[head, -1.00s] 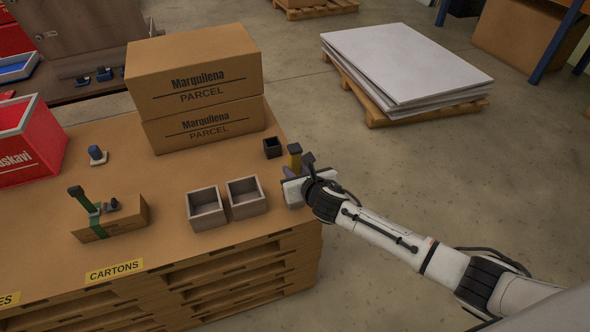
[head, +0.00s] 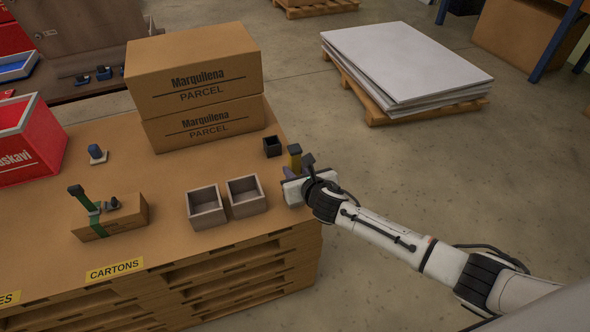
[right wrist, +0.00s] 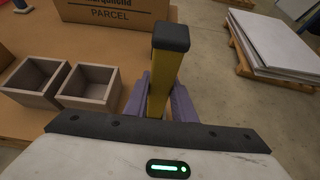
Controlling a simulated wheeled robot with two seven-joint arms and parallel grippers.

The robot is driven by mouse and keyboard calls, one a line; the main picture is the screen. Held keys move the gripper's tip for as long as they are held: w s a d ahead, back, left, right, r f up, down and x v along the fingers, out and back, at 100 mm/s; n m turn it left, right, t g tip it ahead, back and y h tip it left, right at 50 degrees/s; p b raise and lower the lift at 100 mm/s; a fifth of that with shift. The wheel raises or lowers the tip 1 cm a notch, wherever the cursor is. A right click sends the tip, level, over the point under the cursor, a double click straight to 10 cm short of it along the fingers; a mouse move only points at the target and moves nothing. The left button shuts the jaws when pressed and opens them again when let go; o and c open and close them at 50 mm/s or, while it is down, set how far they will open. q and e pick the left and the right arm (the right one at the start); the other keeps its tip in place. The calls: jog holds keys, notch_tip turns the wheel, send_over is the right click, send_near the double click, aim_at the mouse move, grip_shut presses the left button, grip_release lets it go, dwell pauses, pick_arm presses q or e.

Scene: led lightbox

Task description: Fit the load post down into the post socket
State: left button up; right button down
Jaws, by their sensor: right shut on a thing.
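The load post is a yellow upright bar with a dark cap, seen in the head view (head: 294,157) and in the right wrist view (right wrist: 159,75). My right gripper (head: 291,173) is shut on it near the right edge of the pallet-stack table; its purple fingers (right wrist: 160,103) clasp both sides of the post. The post socket looks to be the small dark open box (head: 272,146) on the tabletop, left of and beyond the post. The post is apart from it. The post's lower end is hidden. The socket cannot be made out in the wrist view. My left gripper is out of view.
Two open grey bins (head: 207,207) stand left of the gripper. A small strapped carton (head: 120,217), a blue-knobbed piece (head: 96,154) and a red crate (head: 32,142) stand further left. Open floor lies right of the table.

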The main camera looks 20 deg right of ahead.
jog(key=shift+f+b, duration=0.5)
jog(key=shift+f, duration=0.3)
jog(key=c, duration=1.4)
grip_release()
jog(key=shift+f, duration=0.15)
jog(key=p+v, duration=0.6)
jog(key=v, duration=0.2)
